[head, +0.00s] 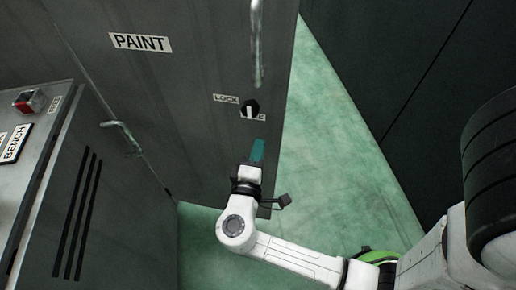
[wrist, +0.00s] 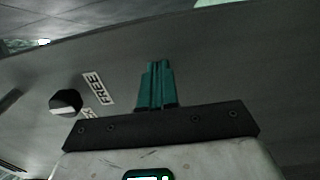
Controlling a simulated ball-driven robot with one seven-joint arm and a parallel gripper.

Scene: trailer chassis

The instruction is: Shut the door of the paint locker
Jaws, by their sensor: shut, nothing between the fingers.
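The paint locker's grey door (head: 195,75) fills the upper middle of the head view, with a PAINT label (head: 140,42) on it. A vertical bar handle (head: 257,40) is near its right edge. Below it is a black knob (head: 249,108) with a white pointer, between LOCK and FREE labels. My gripper (head: 258,150) is shut and empty, its teal fingers just below the knob in the picture. In the wrist view the fingers (wrist: 157,68) point at the door face, right of the knob (wrist: 66,102) and the FREE label (wrist: 98,89). I cannot tell whether they touch the door.
A grey bench cabinet (head: 75,200) with a BENCH label and a red button (head: 29,101) stands at the left. Green floor (head: 325,150) is clear right of the door, up to a dark wall (head: 410,70).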

